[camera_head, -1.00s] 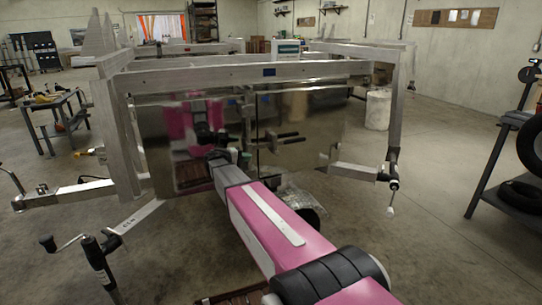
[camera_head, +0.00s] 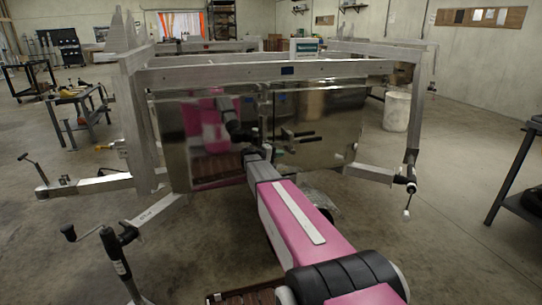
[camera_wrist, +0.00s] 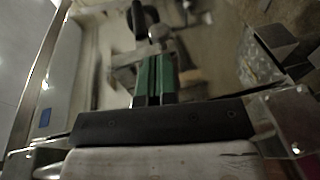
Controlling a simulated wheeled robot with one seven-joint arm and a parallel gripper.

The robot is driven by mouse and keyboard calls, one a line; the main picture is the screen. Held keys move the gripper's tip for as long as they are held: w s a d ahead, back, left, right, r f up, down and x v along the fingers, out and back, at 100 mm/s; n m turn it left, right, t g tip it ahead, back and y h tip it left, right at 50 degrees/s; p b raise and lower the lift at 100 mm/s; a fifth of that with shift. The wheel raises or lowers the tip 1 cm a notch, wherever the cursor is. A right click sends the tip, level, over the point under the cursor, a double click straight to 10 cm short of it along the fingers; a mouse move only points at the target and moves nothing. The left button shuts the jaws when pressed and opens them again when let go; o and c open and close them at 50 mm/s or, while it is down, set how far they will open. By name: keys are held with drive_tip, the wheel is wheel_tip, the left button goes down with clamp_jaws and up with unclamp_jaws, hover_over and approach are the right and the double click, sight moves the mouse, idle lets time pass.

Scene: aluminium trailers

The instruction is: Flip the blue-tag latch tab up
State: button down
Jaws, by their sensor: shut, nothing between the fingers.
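A blue patch (camera_wrist: 45,118) also shows at the left of the wrist view, on a pale metal surface. I cannot make out the latch tab clearly in either view. My gripper's green fingers (camera_wrist: 157,62) are together and empty in the wrist view, to the right of the blue patch and apart from it. In the head view my arm reaches towards the shiny panel, and its far end is hard to separate from the reflections.
The trailer frame (camera_head: 265,75) has side posts and projecting arms with crank jacks left and right (camera_head: 410,187). A worktable (camera_head: 75,105) stands at the left, a pale drum (camera_head: 396,112) behind at the right, and a dark shelf (camera_head: 520,190) at the right edge. Bare floor lies between.

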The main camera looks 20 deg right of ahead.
sight(294, 153)
drive_tip(key=x, duration=0.4)
drive_tip(key=shift+w+d, duration=0.1)
drive_tip(key=shift+d, duration=0.15)
drive_tip(key=shift+d+f, duration=0.1)
drive_tip(key=d+h, duration=0.1)
drive_tip(key=h, duration=0.1)
drive_tip(key=d+t+h, duration=0.1)
drive_tip(key=h, duration=0.1)
drive_tip(key=d+f+n+h, duration=0.1)
drive_tip(key=shift+w+d+t+h, duration=0.1)
drive_tip(key=shift+d+t+h, duration=0.2)
drive_tip(key=shift+d+h, duration=0.1)
drive_tip(key=shift+s+x, duration=0.1)
drive_tip(key=shift+x, duration=0.5)
drive_tip(key=shift+s+x, duration=0.15)
drive_tip(key=shift+x, duration=0.5)
drive_tip(key=shift+d, duration=0.15)
drive_tip(key=shift+f, duration=0.1)
